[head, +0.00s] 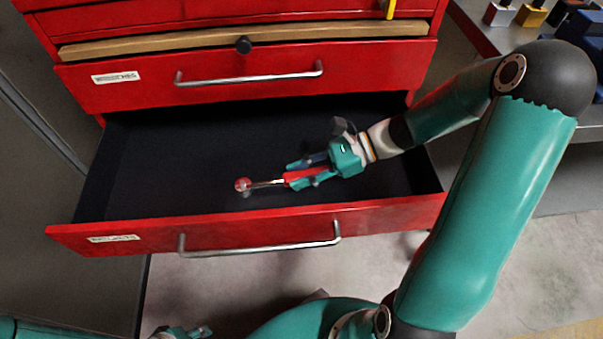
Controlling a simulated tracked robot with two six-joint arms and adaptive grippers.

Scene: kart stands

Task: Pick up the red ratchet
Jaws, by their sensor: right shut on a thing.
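The red ratchet (268,183) is inside the open drawer (260,226) of the red tool cabinet, with its round head and silver shank pointing left. My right gripper (304,174) reaches in from the right and is shut on the ratchet's red handle, which its fingers partly cover. I cannot tell whether the ratchet touches the dark drawer floor or hangs just above it. My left gripper (187,332) shows only in part at the bottom edge, outside the drawer, and its fingers are too cut off to read.
The rest of the drawer floor looks empty. A shut drawer with a silver handle (250,78) and a wooden board (240,40) lie above. A grey panel (45,170) stands at the left. Blocks (532,15) sit on a surface at the top right.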

